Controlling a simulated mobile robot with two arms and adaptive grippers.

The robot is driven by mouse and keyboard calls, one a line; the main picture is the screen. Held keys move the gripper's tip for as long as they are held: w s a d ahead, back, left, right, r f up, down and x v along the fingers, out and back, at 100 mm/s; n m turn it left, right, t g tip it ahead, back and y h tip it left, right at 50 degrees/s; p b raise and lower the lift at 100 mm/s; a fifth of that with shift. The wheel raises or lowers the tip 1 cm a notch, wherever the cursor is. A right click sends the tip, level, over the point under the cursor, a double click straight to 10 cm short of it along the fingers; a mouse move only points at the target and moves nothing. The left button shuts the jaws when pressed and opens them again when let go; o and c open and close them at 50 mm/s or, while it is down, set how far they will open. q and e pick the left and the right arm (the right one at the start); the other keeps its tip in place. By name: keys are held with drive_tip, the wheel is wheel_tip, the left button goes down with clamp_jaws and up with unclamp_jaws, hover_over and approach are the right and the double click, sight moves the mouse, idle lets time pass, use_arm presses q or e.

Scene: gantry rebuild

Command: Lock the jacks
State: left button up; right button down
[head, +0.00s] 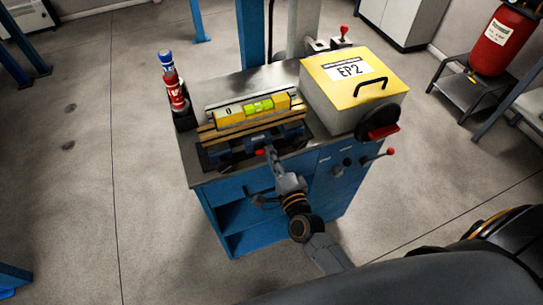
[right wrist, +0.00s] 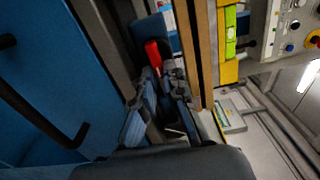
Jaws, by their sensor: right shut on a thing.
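My right gripper (head: 267,152) reaches the front of the blue bench, just below the wooden boards. It is shut on a red-tipped lever (head: 260,152). In the right wrist view the red lever (right wrist: 153,56) stands out from between the fingertips (right wrist: 160,80). Blue jack parts (head: 227,149) show under the boards, partly hidden by the boards and gripper. A yellow beam (head: 229,117) marked 0 lies on the boards, with a green level (head: 258,107) on it. The level also shows in the right wrist view (right wrist: 230,33). My left gripper is not in view.
A yellow-topped box (head: 335,75) marked EP2 stands on the bench (head: 290,75), right of the beam. A red-ended crank (head: 384,131) and a red-knobbed lever (head: 390,152) project from the bench's right side. Spray cans (head: 175,90) stand at the left corner.

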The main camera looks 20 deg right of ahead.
idle(0.3)
drive_tip(key=c, duration=1.4)
unclamp_jaws()
drive_tip(key=s, duration=0.8)
drive_tip(key=shift+d, duration=0.15)
